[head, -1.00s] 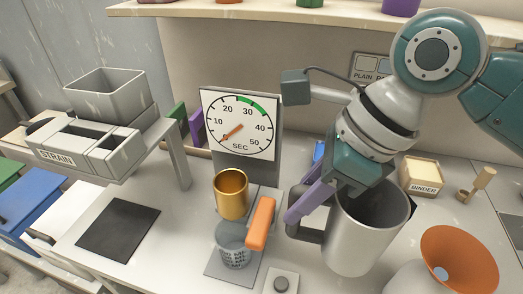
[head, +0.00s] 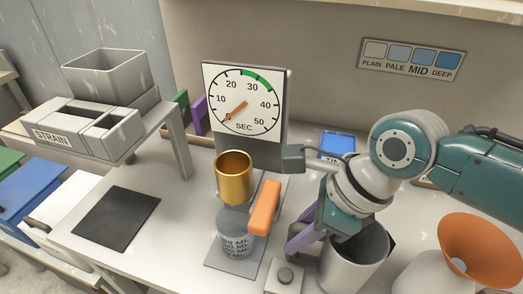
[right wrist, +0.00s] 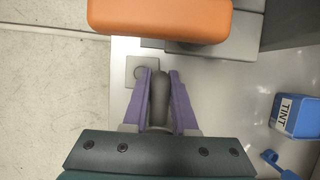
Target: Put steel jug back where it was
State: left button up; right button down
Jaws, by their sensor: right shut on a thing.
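The steel jug (head: 345,270) is a grey metal vessel with a dark handle, at the lower right of the head view. My right gripper (head: 301,238) has its purple fingers shut on the handle, on the jug's left side. In the right wrist view the dark handle (right wrist: 160,92) stands between the two purple fingers. The jug looks upright, and its lower part is cut off by the frame edge. I cannot tell whether its base touches the table. My left gripper is not in view.
Left of the jug are a round button on a plate (head: 285,276), an orange lever (head: 265,208), a brass cup (head: 234,178) and a clear beaker (head: 235,240). An orange funnel (head: 480,250) is close on the right. A dark mat (head: 117,218) lies empty at left.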

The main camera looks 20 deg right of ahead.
jog(key=shift+f, duration=0.3)
jog(key=c, duration=0.7)
grip_release()
jog(key=p+v, duration=0.4)
jog(key=v, duration=0.7)
jog(key=shift+r, duration=0.2)
jog(key=shift+d+r, duration=0.1)
jog(key=shift+r, duration=0.25)
jog(key=shift+s+r, duration=0.15)
jog(key=shift+s, duration=0.1)
jog(key=s+d+r+n+h, duration=0.1)
jog(key=s+n, duration=0.5)
jog(key=n, duration=0.7)
jog(key=s+d+n+t+h, duration=0.1)
jog(key=s+n+h, duration=0.1)
jog(key=s+n, duration=0.5)
jog(key=n, duration=0.6)
jog(key=shift+s+r+h, duration=0.35)
jog(key=shift+r+h, duration=0.05)
